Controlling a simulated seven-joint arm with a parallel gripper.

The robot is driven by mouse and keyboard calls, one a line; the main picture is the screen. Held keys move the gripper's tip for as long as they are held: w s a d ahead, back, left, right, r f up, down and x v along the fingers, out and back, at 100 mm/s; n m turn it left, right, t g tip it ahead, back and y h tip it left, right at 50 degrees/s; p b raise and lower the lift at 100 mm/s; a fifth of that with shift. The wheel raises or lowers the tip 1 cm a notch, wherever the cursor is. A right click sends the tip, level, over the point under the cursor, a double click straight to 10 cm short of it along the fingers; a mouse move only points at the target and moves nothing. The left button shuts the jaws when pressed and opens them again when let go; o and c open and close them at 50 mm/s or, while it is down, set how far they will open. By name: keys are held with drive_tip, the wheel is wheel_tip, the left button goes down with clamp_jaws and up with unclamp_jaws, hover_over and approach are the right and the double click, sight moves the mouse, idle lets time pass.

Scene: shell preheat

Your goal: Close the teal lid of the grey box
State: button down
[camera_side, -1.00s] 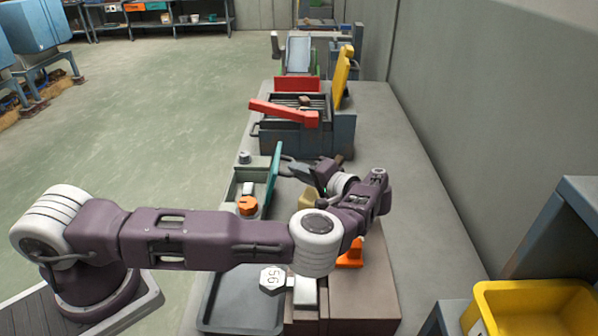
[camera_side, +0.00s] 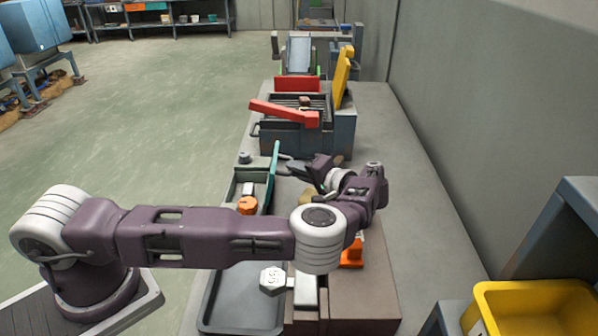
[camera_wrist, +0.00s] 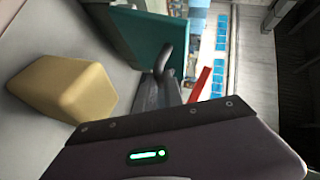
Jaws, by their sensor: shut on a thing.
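The teal lid (camera_side: 272,178) of the grey box (camera_side: 234,190) stands open, close to upright, along the box's right side. It also shows in the wrist view (camera_wrist: 148,38). A dark grey handle (camera_side: 285,157) sticks out from the lid's outer face. My gripper (camera_side: 299,164) is to the right of the lid and shut on this handle. In the wrist view my gripper (camera_wrist: 163,88) meets the handle just below the lid. The fingertips are dark and partly hidden, so the exact grip is hard to see.
A tan block (camera_side: 308,200) lies on the bench beneath my wrist; it shows large in the wrist view (camera_wrist: 68,88). An orange knob (camera_side: 247,205) is at the box. Behind stands a machine with a red bar (camera_side: 285,112). A grey tray (camera_side: 240,303) lies in front.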

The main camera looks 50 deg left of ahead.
sight(275, 160)
drive_tip(key=shift+s+a+r+n+h, duration=0.35)
drive_tip(key=shift+s+r+n+h, duration=0.1)
drive_tip(key=shift+r+h, duration=0.1)
drive_tip(key=s+a+r+n+t+h, duration=0.2)
drive_tip(key=s+a+h, duration=0.1)
drive_tip(key=s+a+f+n+t+h, duration=0.2)
drive_tip(key=s+a+f+h, duration=0.1)
drive_tip(key=s+a, duration=0.6)
drive_tip(key=shift+s+a+f+t, duration=0.2)
drive_tip(key=shift+f+t, duration=0.1)
drive_tip(key=shift+f, duration=0.55)
drive_tip(key=c, duration=1.5)
unclamp_jaws()
drive_tip(key=shift+o, duration=0.2)
drive_tip(key=shift+w+d+r, duration=0.1)
drive_tip(key=shift+w+d, duration=0.05)
drive_tip(key=shift+w, duration=0.05)
